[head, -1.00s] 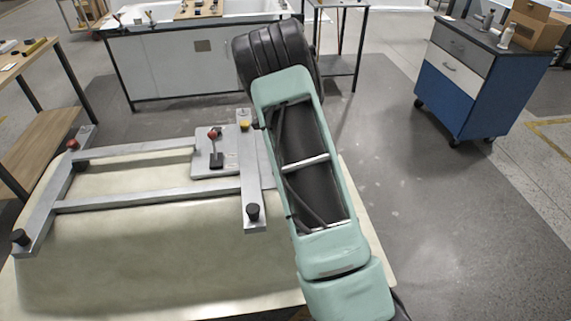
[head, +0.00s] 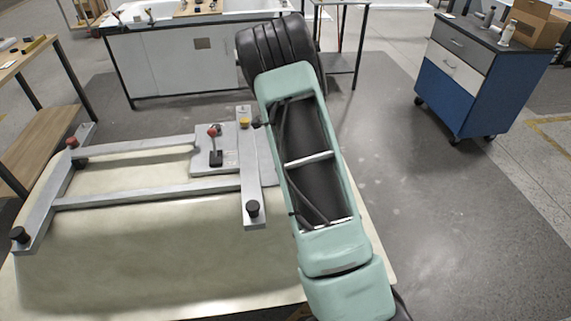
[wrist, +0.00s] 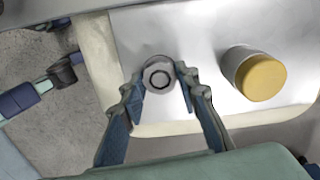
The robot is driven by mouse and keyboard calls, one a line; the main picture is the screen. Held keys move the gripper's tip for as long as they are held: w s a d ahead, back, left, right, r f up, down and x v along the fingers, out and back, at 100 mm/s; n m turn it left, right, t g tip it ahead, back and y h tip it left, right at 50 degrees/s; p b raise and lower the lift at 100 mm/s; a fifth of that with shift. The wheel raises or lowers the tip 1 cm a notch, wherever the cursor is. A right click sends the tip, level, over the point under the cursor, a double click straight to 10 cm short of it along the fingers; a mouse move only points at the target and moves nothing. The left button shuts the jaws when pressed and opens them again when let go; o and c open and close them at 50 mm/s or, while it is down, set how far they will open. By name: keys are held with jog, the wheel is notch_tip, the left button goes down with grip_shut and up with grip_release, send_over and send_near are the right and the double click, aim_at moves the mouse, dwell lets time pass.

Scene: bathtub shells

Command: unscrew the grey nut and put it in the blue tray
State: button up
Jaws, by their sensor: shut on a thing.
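The grey nut (wrist: 159,75) is a round ring seen from above in the wrist view, at a bare metal plate. My gripper (wrist: 160,80) has one finger on each side of the nut and is shut on it. Whether the nut is still threaded on something beneath cannot be told. In the head view my arm hides the gripper and the nut. I cannot make out a blue tray in either view.
A yellow-topped knob (wrist: 262,77) stands close to the right of my gripper. A metal frame (head: 150,192) with black and red knobs lies on the cream tub shell (head: 170,250). A blue cabinet (head: 450,100) stands at the right, with open floor before it.

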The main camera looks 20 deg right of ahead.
jog(key=shift+r+p, duration=1.55)
jog(key=shift+r, duration=0.95)
